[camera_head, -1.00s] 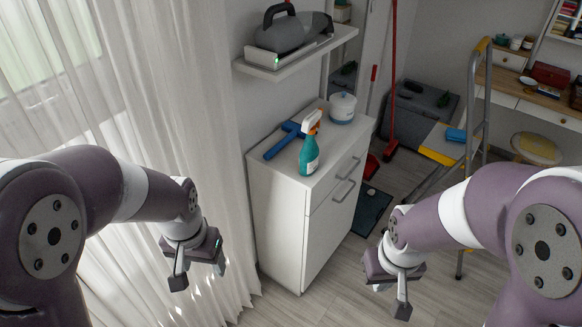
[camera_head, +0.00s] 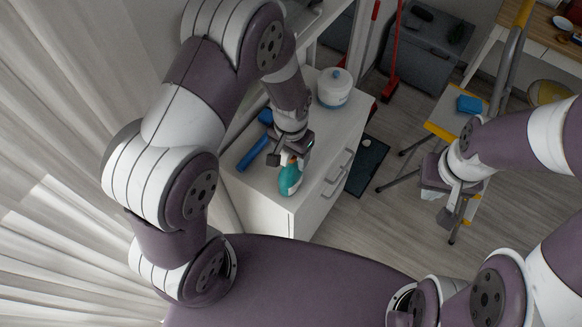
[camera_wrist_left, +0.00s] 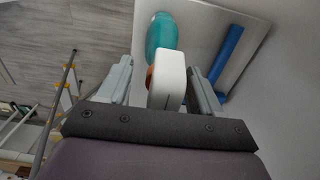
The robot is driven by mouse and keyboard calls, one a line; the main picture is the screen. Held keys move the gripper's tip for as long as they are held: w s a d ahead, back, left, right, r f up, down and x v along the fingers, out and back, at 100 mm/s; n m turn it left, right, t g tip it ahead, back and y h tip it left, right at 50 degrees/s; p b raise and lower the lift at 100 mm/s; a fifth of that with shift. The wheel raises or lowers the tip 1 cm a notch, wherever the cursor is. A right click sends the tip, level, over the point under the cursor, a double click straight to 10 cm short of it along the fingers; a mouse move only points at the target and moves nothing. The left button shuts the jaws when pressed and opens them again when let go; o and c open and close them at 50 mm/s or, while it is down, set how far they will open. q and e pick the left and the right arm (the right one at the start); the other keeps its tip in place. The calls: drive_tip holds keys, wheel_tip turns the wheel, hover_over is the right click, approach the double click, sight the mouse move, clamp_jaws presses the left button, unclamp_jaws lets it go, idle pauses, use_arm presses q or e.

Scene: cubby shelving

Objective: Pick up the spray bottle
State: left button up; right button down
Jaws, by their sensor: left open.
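The teal spray bottle (camera_head: 291,177) stands on top of the white cabinet, its upper part mostly hidden by my left gripper (camera_head: 290,158) in the head view. In the left wrist view the bottle's white spray head (camera_wrist_left: 168,80) lies between the two open fingers of my left gripper (camera_wrist_left: 160,85), with the teal body (camera_wrist_left: 162,33) beyond it. I cannot tell whether a finger touches the head. My right gripper (camera_head: 447,207) hangs empty on the right, away from the cabinet; whether its fingers are apart is unclear.
The white cabinet (camera_head: 262,208) also bears a blue tool (camera_head: 252,153) left of the bottle and a white lidded pot (camera_head: 334,88) behind it. A stepladder (camera_head: 447,130) stands at the right. Curtains (camera_head: 60,150) hang at the left.

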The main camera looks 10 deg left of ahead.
use_arm(q)
drive_tip(key=shift+s, duration=0.2)
drive_tip(key=shift+w+f, duration=0.15)
drive_tip(key=shift+w, duration=0.15)
drive_tip(key=c, duration=0.3)
drive_tip(key=shift+w, duration=0.2)
drive_tip(key=c, duration=0.5)
clamp_jaws()
drive_tip(key=shift+s+a, duration=0.1)
drive_tip(key=shift+s, duration=0.1)
drive_tip(key=shift+w, duration=0.1)
